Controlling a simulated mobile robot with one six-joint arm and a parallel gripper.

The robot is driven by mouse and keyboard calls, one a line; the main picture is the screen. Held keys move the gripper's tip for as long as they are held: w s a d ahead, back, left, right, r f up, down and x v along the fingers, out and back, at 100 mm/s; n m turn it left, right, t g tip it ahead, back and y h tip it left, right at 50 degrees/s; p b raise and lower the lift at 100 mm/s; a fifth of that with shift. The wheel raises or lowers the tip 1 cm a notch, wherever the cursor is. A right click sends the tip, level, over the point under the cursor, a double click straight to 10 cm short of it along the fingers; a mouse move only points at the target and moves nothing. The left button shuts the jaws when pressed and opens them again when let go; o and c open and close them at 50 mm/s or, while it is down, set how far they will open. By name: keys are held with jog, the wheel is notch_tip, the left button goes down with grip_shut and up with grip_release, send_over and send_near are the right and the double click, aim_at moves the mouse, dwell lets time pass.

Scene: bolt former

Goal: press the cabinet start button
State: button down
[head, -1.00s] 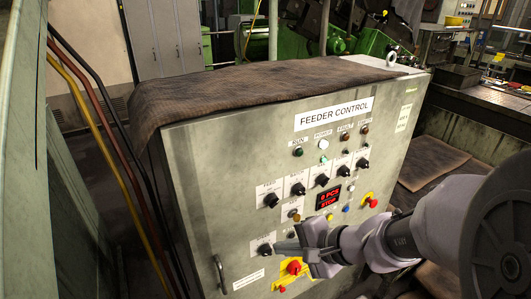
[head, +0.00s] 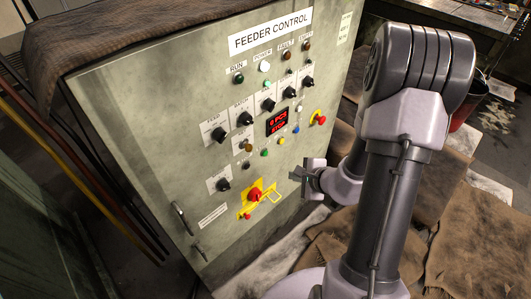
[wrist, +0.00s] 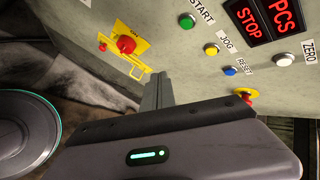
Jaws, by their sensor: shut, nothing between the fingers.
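The grey feeder control cabinet (head: 130,105) fills the left and middle of the head view. Its green start button (head: 265,153) sits low on the panel, below the red display (head: 277,123). In the wrist view the green button (wrist: 187,21) is beside the label START, near the top edge. My gripper (head: 297,176) is shut and empty, below and right of the button in the head view. In the wrist view its narrow fingers (wrist: 157,88) point towards the panel, below the button and apart from it in the picture. Whether the fingertips touch the panel cannot be told.
A red knob on a yellow plate (head: 254,195) is left of my gripper. Yellow (wrist: 211,49), blue (wrist: 231,71) and white (wrist: 284,60) buttons are near the start button. A red mushroom button (head: 319,117) is at the panel's right. Brown mats (head: 430,235) cover the floor right.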

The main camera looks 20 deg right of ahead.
aim_at(265, 153)
jog(key=shift+w, duration=0.1)
jog(key=w+a+p, duration=0.1)
jog(key=w+a, duration=0.2)
jog(key=w, duration=0.5)
jog(key=shift+p, duration=0.35)
jog(key=shift+w, duration=0.15)
dwell(1.5)
jog(key=shift+w+a+b, duration=0.15)
jog(key=shift+w+b, duration=0.15)
